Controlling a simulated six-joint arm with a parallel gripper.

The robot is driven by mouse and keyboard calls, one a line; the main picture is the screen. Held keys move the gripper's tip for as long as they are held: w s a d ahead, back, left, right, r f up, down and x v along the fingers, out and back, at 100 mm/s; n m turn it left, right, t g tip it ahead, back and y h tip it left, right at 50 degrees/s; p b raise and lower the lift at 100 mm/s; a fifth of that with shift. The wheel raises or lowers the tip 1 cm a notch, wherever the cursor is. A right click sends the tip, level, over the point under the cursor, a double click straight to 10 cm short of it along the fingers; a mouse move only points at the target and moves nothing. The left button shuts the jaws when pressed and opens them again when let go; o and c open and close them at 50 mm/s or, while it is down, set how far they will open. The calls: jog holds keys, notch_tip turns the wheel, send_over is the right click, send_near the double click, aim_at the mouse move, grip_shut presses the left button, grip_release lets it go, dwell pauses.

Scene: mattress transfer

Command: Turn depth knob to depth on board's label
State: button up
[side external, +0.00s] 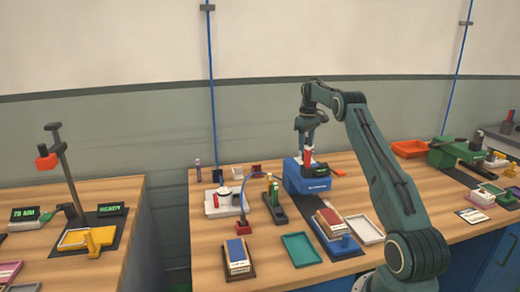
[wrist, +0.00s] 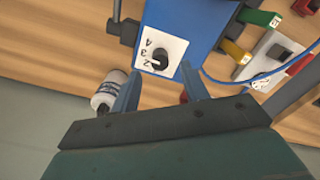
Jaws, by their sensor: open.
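The depth knob (wrist: 161,61) is a small black dial with a pale pointer on a white plate (wrist: 172,72) on the blue machine (wrist: 190,22). In the side view my gripper (side external: 309,138) is above and behind the blue machine (side external: 307,184). A labelled board (side external: 237,250) lies at the front of the bench; its label is unreadable.
A reddish board stack (side external: 329,218) sits on a blue holder near the machine. A teal tray (side external: 300,249) and a white tray (side external: 364,229) lie in front. A white bottle (wrist: 108,90) stands close to my left finger in the wrist view.

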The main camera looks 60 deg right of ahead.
jog(key=shift+f, duration=2.4)
jog(key=c, duration=1)
